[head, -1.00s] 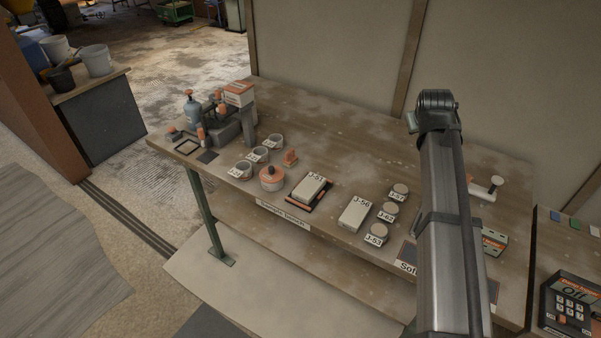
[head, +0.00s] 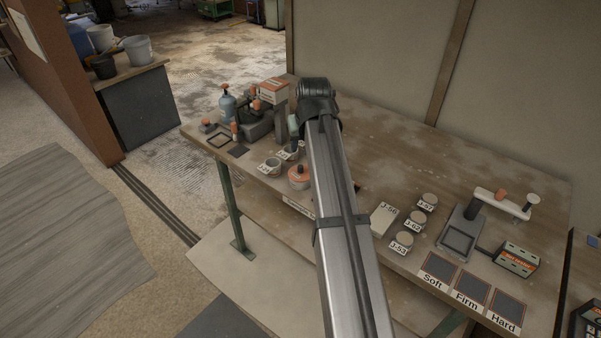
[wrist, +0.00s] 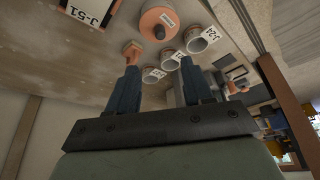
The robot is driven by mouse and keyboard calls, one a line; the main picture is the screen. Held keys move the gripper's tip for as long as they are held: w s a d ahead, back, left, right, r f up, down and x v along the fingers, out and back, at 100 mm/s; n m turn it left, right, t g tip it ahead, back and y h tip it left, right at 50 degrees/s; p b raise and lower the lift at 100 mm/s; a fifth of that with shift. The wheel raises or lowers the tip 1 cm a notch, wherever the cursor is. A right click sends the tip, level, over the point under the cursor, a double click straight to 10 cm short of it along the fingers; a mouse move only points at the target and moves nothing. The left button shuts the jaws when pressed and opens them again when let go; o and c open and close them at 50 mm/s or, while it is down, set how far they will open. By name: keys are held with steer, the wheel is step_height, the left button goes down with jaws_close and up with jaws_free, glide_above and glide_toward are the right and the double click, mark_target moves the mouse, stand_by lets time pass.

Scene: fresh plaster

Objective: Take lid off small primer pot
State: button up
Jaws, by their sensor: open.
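The small primer pot (head: 299,180) is squat, with an orange lid and a dark knob, and stands on the bench just left of my arm in the head view. Its lid is on. In the wrist view the pot (wrist: 158,20) is near the top, beyond my fingertips and apart from them. My gripper (wrist: 160,78) is open, its two dark blue fingers spread with nothing held. In the head view my arm mostly hides the gripper.
Several grey cups (wrist: 200,40) stand close to the pot. A small orange piece (wrist: 131,50) and a box marked J-51 (wrist: 92,10) are also near. A blue bottle (head: 227,105) stands at the bench's far left end. Round tins (head: 402,243) stand right of my arm.

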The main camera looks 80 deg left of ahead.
glide_above(301, 166)
steer(key=d, duration=0.2)
steer(key=f, duration=0.6)
steer(key=shift+w+d, duration=0.15)
steer(key=shift+w, duration=0.05)
steer(key=shift+d+x, duration=0.15)
steer(key=shift+x, duration=1.4)
steer(key=shift+d+x, duration=0.1)
steer(key=shift+x, duration=1.45)
steer(key=shift+s+f, duration=0.1)
steer(key=shift+s, duration=0.05)
steer(key=shift+c, duration=0.3)
jaws_close()
